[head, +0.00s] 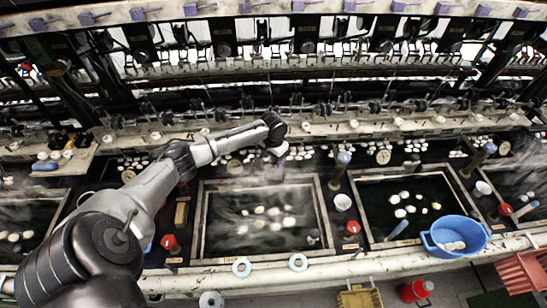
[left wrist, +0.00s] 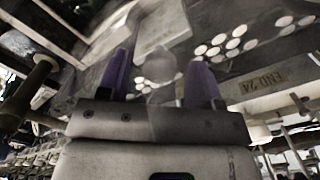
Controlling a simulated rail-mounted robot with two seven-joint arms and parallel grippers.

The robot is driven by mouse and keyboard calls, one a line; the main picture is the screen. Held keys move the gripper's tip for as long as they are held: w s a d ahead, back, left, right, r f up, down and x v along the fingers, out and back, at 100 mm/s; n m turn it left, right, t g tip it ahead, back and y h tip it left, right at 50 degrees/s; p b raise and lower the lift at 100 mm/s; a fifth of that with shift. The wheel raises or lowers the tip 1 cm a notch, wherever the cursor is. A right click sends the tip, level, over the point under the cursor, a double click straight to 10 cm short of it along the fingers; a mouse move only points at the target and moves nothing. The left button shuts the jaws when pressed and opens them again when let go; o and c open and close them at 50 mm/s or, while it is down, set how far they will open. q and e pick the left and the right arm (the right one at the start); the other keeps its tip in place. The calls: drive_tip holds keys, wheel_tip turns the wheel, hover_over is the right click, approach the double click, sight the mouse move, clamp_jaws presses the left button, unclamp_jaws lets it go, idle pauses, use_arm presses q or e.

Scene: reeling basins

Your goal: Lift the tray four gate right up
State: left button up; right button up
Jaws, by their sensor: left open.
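My left gripper (head: 274,156) reaches over the back edge of the middle basin (head: 202,225) in the head view. In the left wrist view, its two purple fingers (left wrist: 160,78) stand apart. A blurred, rounded grey piece (left wrist: 160,64) shows between the fingertips; I cannot tell whether it is part of a gate or whether the fingers touch it. Pale cocoons (left wrist: 222,44) lie in dark compartments beyond. No gate can be made out for certain in the head view, and my gripper hides part of the back edge. My right gripper is not in view.
Steaming basins with floating cocoons (head: 268,224) stand in a row. A blue tub (head: 432,243) sits on the right basin's front edge. The reeling frame (head: 250,50) runs across the back.

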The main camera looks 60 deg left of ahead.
use_arm(q)
drive_tip(key=shift+r, duration=0.1)
wheel_tip(320, 180, up, 14)
drive_tip(key=shift+p, duration=0.45)
idle(0.3)
drive_tip(key=s+d+f+m, duration=0.2)
drive_tip(key=d+f+m, duration=0.1)
drive_tip(key=d+f, duration=0.6)
drive_tip(key=s+d+f+m, duration=0.1)
drive_tip(key=s+d+f, duration=0.1)
drive_tip(key=s+d, duration=0.3)
drive_tip(key=s+d+f+m+t, duration=0.1)
drive_tip(key=s+d+f, duration=0.2)
drive_tip(key=d, duration=0.6)
drive_tip(key=s+d+f+m+t, duration=0.1)
drive_tip(key=s+d+f, duration=0.1)
drive_tip(key=s+d, duration=0.5)
drive_tip(key=shift+s+d+f+m+h, duration=0.3)
drive_tip(key=shift+s+d+f+h, duration=0.1)
drive_tip(key=shift+s, duration=0.2)
drive_tip(key=s+d+r+t, duration=0.1)
drive_tip(key=s+d+r, duration=0.2)
drive_tip(key=s, duration=0.5)
drive_tip(key=shift+r+n+t+y, duration=0.3)
drive_tip(key=shift+r+n, duration=0.1)
drive_tip(key=shift+r, duration=0.25)
